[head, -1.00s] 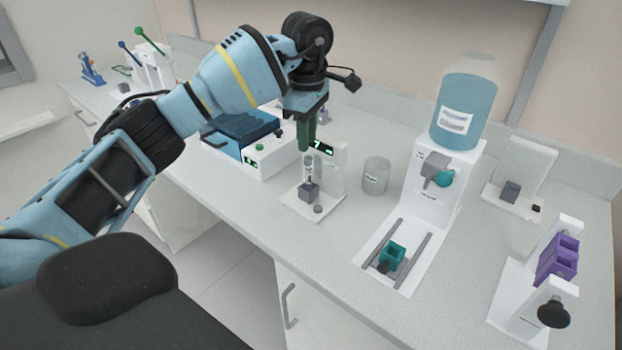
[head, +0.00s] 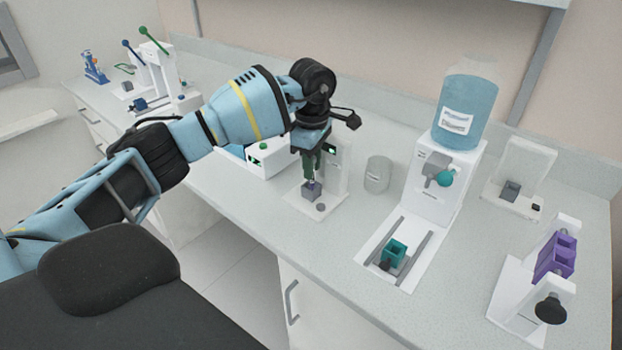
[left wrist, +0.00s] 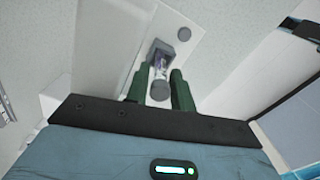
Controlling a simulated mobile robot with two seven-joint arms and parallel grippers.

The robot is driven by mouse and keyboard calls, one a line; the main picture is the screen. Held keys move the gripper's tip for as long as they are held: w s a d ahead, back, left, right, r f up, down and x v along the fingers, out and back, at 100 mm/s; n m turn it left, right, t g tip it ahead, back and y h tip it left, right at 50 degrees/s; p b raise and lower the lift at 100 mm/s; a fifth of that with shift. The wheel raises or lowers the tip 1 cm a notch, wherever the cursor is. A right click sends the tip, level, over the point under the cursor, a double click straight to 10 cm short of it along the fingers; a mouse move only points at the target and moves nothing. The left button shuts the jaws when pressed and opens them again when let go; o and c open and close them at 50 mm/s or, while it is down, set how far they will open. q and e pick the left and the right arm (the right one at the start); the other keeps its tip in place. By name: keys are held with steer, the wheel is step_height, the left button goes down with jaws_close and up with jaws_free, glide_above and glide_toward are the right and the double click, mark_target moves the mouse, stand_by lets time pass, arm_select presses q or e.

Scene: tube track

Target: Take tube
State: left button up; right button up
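The tube (left wrist: 160,74) has a grey cap and stands in a small grey holder (head: 311,192) on a white stand with a lit green display. My left gripper (head: 311,168) is right over the holder, pointing down, and its green fingers hide most of the tube in the head view. In the left wrist view, the fingers of my left gripper (left wrist: 160,76) are apart, one on each side of the tube's cap, with narrow gaps. My right gripper is not in view.
A clear beaker (head: 377,174) stands just right of the stand. Further right are a white dispenser (head: 428,190) with a blue bottle, a teal holder (head: 393,252) and a purple rack (head: 555,257). A white device (head: 270,157) is partly behind my left arm.

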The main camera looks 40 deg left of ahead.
arm_select(q)
steer(key=shift+c, duration=0.3)
steer(key=c, duration=0.4)
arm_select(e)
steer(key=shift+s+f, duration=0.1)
arm_select(q)
steer(key=shift+r, duration=0.15)
steer(key=shift+c, duration=0.2)
steer(key=shift+r, duration=0.55)
step_height(320, 180, up, 2)
steer(key=shift+r, duration=0.1)
steer(key=s+d, duration=0.3)
steer(key=s, duration=0.4)
steer(key=s+d+r, duration=0.1)
steer(key=s+d, duration=0.3)
steer(key=s, duration=0.3)
steer(key=shift+d+r, duration=0.15)
steer(key=shift+r, duration=0.05)
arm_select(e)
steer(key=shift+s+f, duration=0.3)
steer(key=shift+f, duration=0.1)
arm_select(q)
steer(key=shift+s+r, duration=0.1)
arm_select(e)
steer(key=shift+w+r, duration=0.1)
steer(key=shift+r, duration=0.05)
